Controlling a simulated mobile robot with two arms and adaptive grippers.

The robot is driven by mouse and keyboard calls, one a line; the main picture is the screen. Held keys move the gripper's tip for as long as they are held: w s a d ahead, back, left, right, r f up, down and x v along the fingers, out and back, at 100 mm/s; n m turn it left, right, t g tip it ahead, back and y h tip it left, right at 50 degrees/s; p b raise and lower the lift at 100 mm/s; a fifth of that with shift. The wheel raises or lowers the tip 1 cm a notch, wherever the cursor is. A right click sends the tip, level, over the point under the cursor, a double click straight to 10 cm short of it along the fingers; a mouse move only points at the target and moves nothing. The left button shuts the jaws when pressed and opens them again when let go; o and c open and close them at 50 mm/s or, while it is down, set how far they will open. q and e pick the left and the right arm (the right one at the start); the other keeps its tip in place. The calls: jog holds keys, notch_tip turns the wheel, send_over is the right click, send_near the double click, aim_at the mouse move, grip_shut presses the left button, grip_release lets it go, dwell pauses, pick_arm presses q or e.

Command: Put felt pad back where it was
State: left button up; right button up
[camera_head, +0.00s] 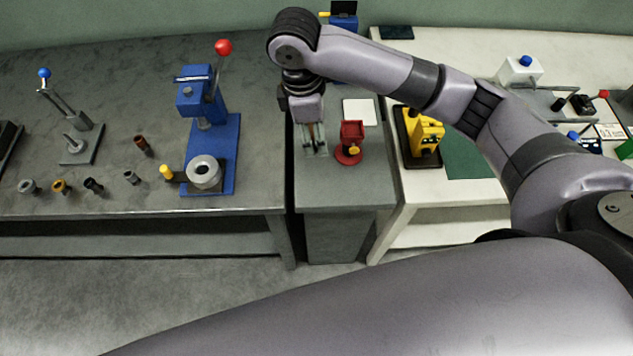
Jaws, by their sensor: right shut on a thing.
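My right gripper (314,149) points down over the grey cabinet top (340,191) between the two benches. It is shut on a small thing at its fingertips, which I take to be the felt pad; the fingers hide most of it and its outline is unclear. I cannot tell whether it touches the cabinet top. A flat white square (359,112) lies on the cabinet top behind and right of the gripper. My left gripper is not in view.
A red holder (351,142) stands close right of the gripper. A blue press (207,130) with a red-knobbed lever stands left. A yellow device (424,137) stands on the white bench. Several small bushings line the left bench. The cabinet top's front is clear.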

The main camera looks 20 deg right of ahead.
jog(key=p, duration=0.1)
send_over(317, 182)
notch_tip(317, 182, down, 7)
jog(key=f, duration=0.5)
jog(key=shift+a+f+p, duration=0.2)
jog(key=shift+p, duration=0.2)
jog(key=shift+f, duration=0.65)
notch_tip(317, 182, down, 4)
jog(key=shift+r+p, duration=0.25)
jog(key=shift+p, duration=0.05)
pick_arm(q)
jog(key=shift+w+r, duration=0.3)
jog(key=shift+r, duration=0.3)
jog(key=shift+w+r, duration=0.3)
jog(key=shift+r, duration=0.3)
pick_arm(e)
jog(key=shift+w+f, duration=0.1)
jog(key=shift+f, duration=0.1)
jog(key=shift+f, duration=0.15)
jog(key=o, duration=1)
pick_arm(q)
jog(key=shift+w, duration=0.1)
